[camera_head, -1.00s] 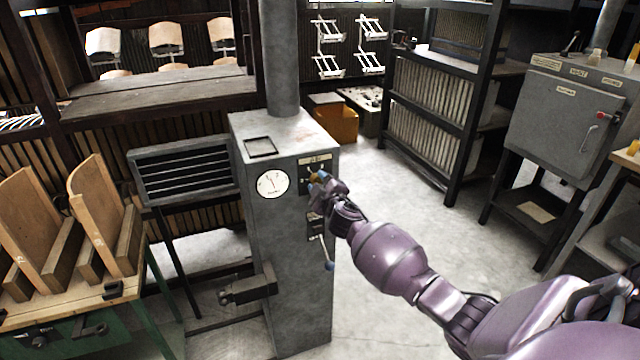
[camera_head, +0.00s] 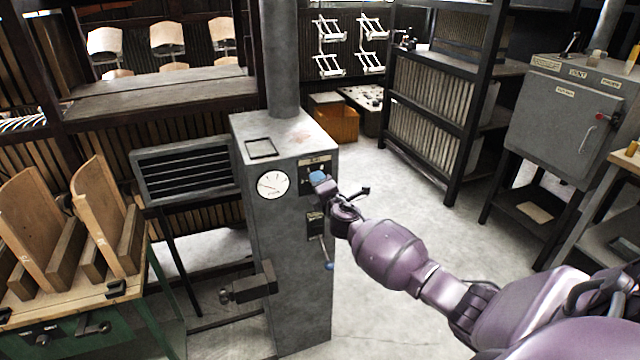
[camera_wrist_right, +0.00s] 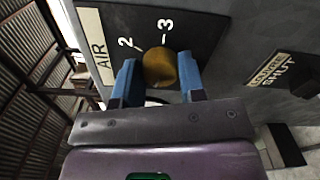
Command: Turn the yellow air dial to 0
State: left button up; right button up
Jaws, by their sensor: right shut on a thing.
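The yellow air dial (camera_wrist_right: 160,68) is a round knob on a dark panel (camera_wrist_right: 128,25) marked AIR, with the figures 2 and 3 visible beside it. Other figures and any pointer mark on the dial are hidden. My right gripper (camera_wrist_right: 158,80) has a blue finger on each side of the dial and is shut on it. In the head view my right gripper (camera_head: 322,184) reaches the front of the grey cabinet (camera_head: 285,235) and covers the dial. My left gripper is not in view.
A round white gauge (camera_head: 272,184) sits on the cabinet left of the dial. A lever with a blue knob (camera_head: 329,265) hangs below it. A louvred box (camera_head: 187,170) adjoins the cabinet on the left. The floor (camera_head: 395,190) to the right is clear.

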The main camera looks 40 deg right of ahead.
jog(key=shift+n, duration=1.2)
jog(key=o, duration=0.9)
jog(key=shift+o, duration=0.2)
jog(key=p+v, duration=0.2)
jog(key=v, duration=0.8)
jog(key=shift+s, duration=0.4)
